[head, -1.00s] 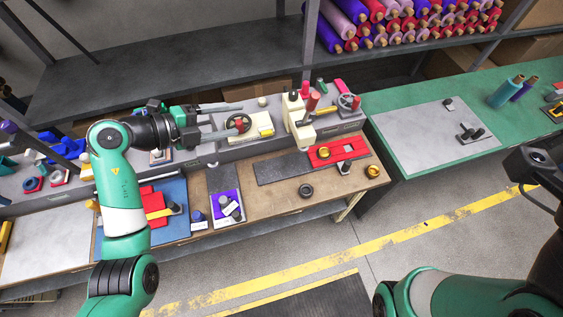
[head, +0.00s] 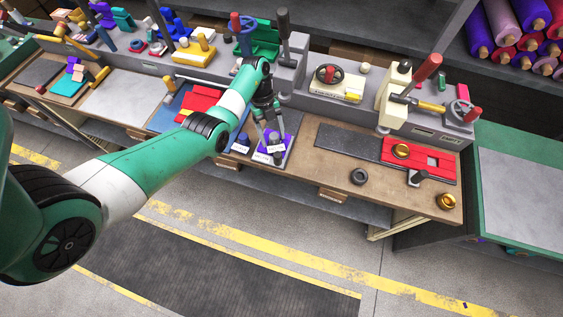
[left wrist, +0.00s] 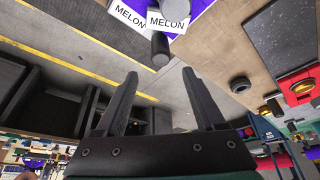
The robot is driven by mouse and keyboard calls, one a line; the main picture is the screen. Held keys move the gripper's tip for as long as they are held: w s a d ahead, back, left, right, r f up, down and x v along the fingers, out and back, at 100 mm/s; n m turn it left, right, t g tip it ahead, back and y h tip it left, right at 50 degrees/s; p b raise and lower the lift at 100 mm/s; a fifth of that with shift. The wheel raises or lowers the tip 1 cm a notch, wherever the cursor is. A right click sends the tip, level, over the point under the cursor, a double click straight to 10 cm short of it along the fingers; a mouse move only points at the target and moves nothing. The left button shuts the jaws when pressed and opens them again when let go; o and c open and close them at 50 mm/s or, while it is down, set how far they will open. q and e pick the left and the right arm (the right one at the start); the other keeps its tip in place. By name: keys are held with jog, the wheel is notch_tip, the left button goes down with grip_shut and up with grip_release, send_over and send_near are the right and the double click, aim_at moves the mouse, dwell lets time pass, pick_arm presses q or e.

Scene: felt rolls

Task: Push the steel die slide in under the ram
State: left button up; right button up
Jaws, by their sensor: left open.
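The press with its cream ram (head: 393,95) stands at the back right in the head view. Below it lies a red bed (head: 443,160) with a brass ring (head: 401,151) on it. A small steel piece with a dark knob (head: 418,177), seemingly the die slide, sits at the bed's front edge. The red bed shows partly at the right edge of the left wrist view (left wrist: 297,89). My left gripper (head: 270,128) is open and empty, near the purple tray, well left of the bed; its spread fingers show in the left wrist view (left wrist: 160,75). My right gripper is out of view.
The purple tray (head: 262,160) holds dark cylinders and MELON labels. A dark mat (head: 350,143) lies left of the red bed. A black ring (head: 358,176) and a brass piece (head: 446,201) lie near the bench's front edge. Bare wood shows between them.

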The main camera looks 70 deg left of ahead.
aim_at(280, 163)
pick_arm(q)
jog(key=b+x, duration=0.3)
jog(key=x, duration=0.8)
jog(key=shift+w+d+f, duration=0.1)
jog(key=shift+d+f, duration=0.05)
jog(key=shift+f, duration=0.1)
jog(key=shift+c, duration=0.3)
grip_shut()
dwell(0.6)
